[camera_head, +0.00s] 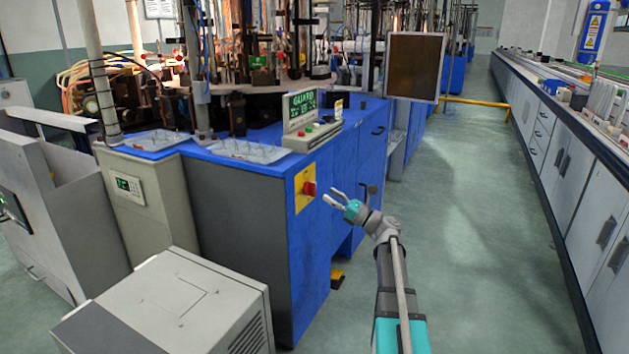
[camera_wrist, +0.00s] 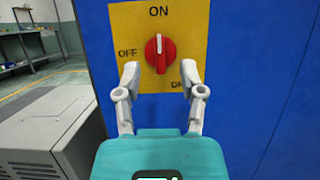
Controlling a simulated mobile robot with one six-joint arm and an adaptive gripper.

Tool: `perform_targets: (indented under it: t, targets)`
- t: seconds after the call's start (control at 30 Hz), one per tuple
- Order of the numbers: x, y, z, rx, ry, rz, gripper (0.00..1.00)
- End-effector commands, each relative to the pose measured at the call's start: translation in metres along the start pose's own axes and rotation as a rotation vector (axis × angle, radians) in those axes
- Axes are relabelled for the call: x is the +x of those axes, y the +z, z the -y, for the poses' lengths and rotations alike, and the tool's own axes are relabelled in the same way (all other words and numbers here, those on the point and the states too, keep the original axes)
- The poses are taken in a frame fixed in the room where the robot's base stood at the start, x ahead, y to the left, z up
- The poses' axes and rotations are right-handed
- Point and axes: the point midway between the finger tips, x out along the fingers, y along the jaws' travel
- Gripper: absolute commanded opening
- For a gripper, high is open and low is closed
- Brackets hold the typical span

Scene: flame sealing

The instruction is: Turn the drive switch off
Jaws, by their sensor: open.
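The drive switch (camera_wrist: 160,54) is a red rotary knob on a yellow plate (camera_wrist: 126,22) on the blue cabinet. In the wrist view its white mark stands upright, toward the upper ON label. An OFF label is on the left and another label, partly hidden by a finger, is at the lower right. In the head view the red knob (camera_head: 309,188) shows on the cabinet's side. My gripper (camera_wrist: 160,80) is open and empty, its fingers left and right of the knob and slightly below it in the picture. In the head view my gripper (camera_head: 336,199) is right of the knob, apart from it.
The blue cabinet (camera_head: 349,160) carries a control box (camera_head: 312,136) and trays on top. A grey boxy unit (camera_head: 176,308) stands on the floor at the front left. A dark panel (camera_head: 414,67) stands behind. The green floor (camera_head: 470,220) on the right is clear, up to the bench (camera_head: 560,130).

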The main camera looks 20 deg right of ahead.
Motion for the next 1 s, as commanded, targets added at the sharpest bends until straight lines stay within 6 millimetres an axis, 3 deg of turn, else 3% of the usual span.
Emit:
perform_targets:
  t: [0.2, 0.43, 0.93, 1.0]
  targets:
    - [0.036, 0.003, 0.001, 0.001, 0.002, 0.001, 0.51]
    - [0.061, 0.001, 0.000, 0.000, 0.001, 0.000, 0.51]
    - [0.070, 0.000, -0.001, 0.000, 0.000, 0.000, 0.51]
    - [0.070, 0.000, -0.001, 0.000, 0.000, 0.000, 0.40]
